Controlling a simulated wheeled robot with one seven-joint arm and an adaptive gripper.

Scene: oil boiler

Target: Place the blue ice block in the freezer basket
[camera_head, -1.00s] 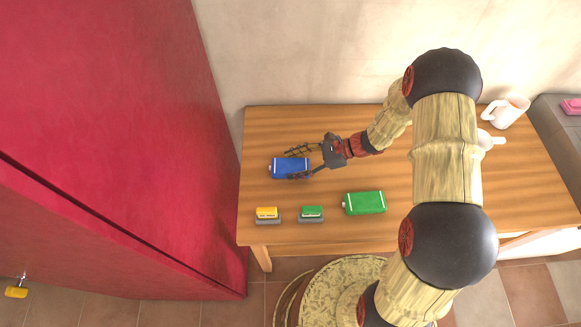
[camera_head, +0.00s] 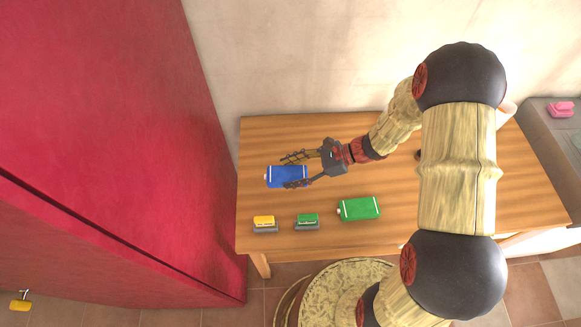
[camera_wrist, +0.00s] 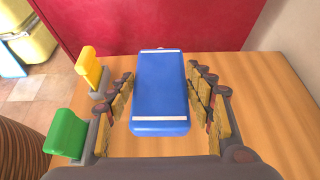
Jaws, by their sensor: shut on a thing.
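The blue ice block (camera_head: 285,176), a flat blue piece with white bands, is at the left end of the wooden table. My gripper (camera_head: 295,171) reaches in from the right with one finger on each long side of the block. In the wrist view the blue block (camera_wrist: 160,95) lies between the two rows of finger segments, and my gripper (camera_wrist: 163,98) is shut on it. I cannot tell whether the block still touches the table. The freezer basket is not seen in these frames.
A tall red cabinet (camera_head: 110,140) stands left of the table (camera_head: 400,190). A green block (camera_head: 360,208) lies nearer the front. Small yellow (camera_head: 264,222) and green (camera_head: 307,220) pieces on grey bases sit at the front left. A wall is behind the table.

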